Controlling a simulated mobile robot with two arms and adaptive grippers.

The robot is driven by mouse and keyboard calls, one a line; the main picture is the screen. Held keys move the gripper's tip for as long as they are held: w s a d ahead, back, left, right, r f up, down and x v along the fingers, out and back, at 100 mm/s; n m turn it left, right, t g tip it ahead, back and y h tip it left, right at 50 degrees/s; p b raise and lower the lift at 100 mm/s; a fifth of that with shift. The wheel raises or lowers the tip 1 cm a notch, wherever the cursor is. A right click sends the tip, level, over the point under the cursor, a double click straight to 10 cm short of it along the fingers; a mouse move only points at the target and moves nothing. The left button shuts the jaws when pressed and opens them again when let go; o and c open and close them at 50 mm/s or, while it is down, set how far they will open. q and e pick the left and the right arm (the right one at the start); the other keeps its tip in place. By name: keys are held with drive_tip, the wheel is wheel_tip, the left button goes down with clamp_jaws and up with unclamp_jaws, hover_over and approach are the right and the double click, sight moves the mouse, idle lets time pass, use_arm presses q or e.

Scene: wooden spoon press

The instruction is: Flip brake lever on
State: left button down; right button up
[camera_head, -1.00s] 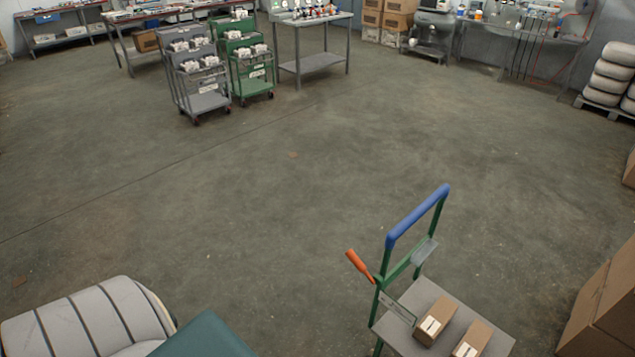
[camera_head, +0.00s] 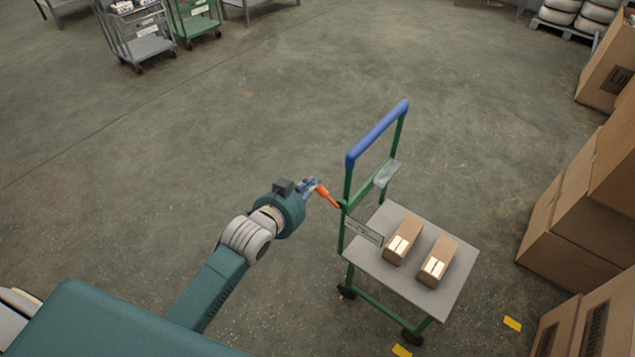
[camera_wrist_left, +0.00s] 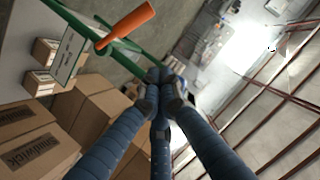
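The orange brake lever (camera_head: 328,196) juts up and left from the green post of a cart (camera_head: 370,255) with a blue handle. It is tilted outward, away from the cart. My left gripper (camera_head: 311,184) is beside the lever's free end in the head view. In the left wrist view the lever (camera_wrist_left: 127,27) lies above and left of the blue fingers (camera_wrist_left: 163,82), not between them. The fingers converge with their tips close together and hold nothing. Whether a finger touches the lever is unclear. My right gripper is not in view.
Two small boxes (camera_head: 403,240) lie on the cart's grey deck. Large cardboard boxes (camera_head: 575,210) are stacked right of the cart. Other carts (camera_head: 140,40) stand at the upper left. Open floor lies beyond the cart and to its left.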

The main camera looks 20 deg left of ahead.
use_arm(q)
hover_over(318, 192)
drive_tip(key=d, duration=0.2)
drive_tip(key=f, duration=0.3)
drive_tip(key=shift+s+a, duration=0.2)
drive_tip(key=shift+s, duration=0.05)
drive_tip(key=f, duration=0.2)
drive_tip(key=a+f, duration=0.1)
drive_tip(key=shift+w+a, duration=0.1)
drive_tip(key=shift+w, duration=0.15)
drive_tip(key=shift+a+f, duration=0.25)
drive_tip(key=shift+f, duration=0.2)
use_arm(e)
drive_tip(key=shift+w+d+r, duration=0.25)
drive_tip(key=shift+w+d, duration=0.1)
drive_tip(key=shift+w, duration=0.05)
use_arm(q)
drive_tip(key=shift+a+f, duration=0.6)
drive_tip(key=shift+f, duration=0.05)
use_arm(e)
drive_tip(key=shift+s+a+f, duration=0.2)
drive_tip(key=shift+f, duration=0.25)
